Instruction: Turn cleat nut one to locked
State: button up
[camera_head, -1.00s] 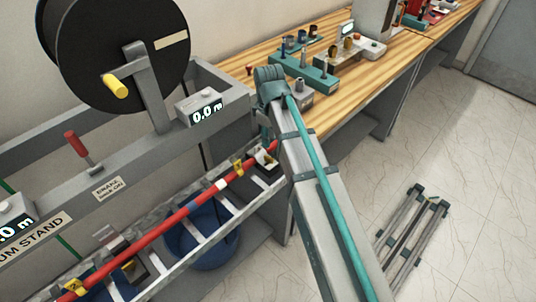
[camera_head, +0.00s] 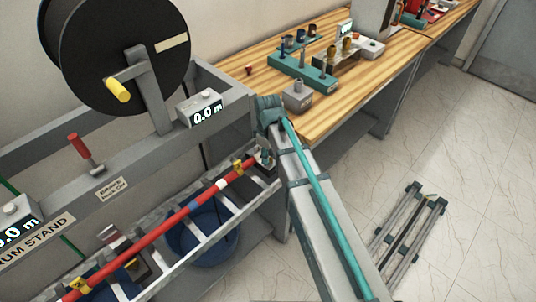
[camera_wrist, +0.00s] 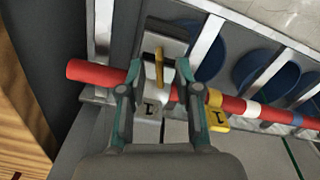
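Cleat nut one shows in the wrist view as a yellow bar-shaped nut (camera_wrist: 159,68) on a grey cleat block (camera_wrist: 149,104) marked 1. Its bar runs roughly up and down the picture. The cleat sits over the red cable (camera_wrist: 96,73) near the cable's end. My gripper (camera_wrist: 159,72) is open, with one finger on each side of the nut. A gap shows on the left; contact on the right is unclear. In the head view my gripper (camera_head: 265,155) points down at the cable's upper right end and hides most of the cleat.
The red cable (camera_head: 150,237) runs along a grey ladder tray with yellow tags (camera_head: 238,168). Blue drums (camera_head: 203,237) are below. A black reel (camera_head: 115,50) stands left, and a wooden bench (camera_head: 330,105) lies behind my arm.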

grip_shut()
jog(key=shift+m, duration=2)
grip_release()
